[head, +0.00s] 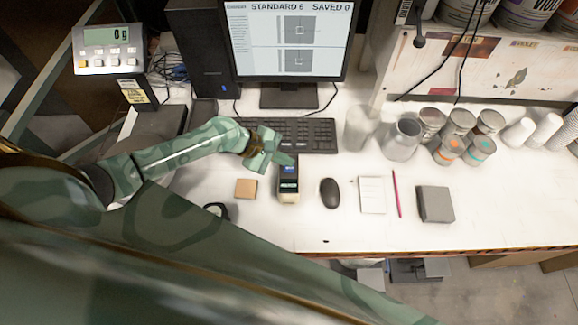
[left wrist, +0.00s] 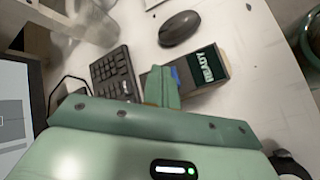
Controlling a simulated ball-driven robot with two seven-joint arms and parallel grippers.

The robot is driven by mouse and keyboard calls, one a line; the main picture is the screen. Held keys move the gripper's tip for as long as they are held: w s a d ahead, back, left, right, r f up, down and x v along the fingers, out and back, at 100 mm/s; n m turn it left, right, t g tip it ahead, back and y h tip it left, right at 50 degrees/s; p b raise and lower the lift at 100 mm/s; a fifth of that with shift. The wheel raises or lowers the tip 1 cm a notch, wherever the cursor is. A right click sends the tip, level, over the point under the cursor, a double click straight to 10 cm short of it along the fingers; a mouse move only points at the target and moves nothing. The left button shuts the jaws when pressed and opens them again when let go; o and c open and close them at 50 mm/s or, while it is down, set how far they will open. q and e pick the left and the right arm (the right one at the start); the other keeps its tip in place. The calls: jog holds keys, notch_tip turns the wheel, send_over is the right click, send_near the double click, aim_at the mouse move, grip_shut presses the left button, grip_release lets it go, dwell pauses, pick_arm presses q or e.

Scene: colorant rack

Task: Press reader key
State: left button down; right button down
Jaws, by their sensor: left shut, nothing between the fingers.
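The reader (head: 288,190) is a small upright-looking device with a dark top, standing on the white bench left of the mouse. Its small display reads READY in the left wrist view (left wrist: 207,64). A blue key (left wrist: 175,74) shows beside the display, partly hidden behind my fingers. My left gripper (head: 286,159) is shut and empty, its fingertips over the far end of the reader. In the left wrist view the closed fingers (left wrist: 161,88) lie at the blue key; I cannot tell whether they touch it. My right gripper is not in view.
A keyboard (head: 296,133) lies behind the reader, under a monitor (head: 287,38) showing STANDARD 6 and SAVED 0. A mouse (head: 329,193) lies to the right, a tan block (head: 246,188) to the left. Cans (head: 459,123) and jars stand at right. The scale (head: 107,48) shows 0 g.

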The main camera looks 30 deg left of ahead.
aim_at(285, 168)
pick_arm(q)
jog(key=shift+f, duration=0.1)
dwell(0.5)
jog(key=shift+f, duration=0.3)
jog(key=shift+f, duration=0.35)
dwell(0.5)
jog(key=shift+r, duration=0.1)
jog(key=shift+r+p, duration=0.7)
jog(key=shift+p, duration=0.05)
jog(key=shift+r, duration=0.1)
notch_tip(285, 168, up, 5)
jog(key=p, duration=0.5)
jog(key=shift+p, duration=0.3)
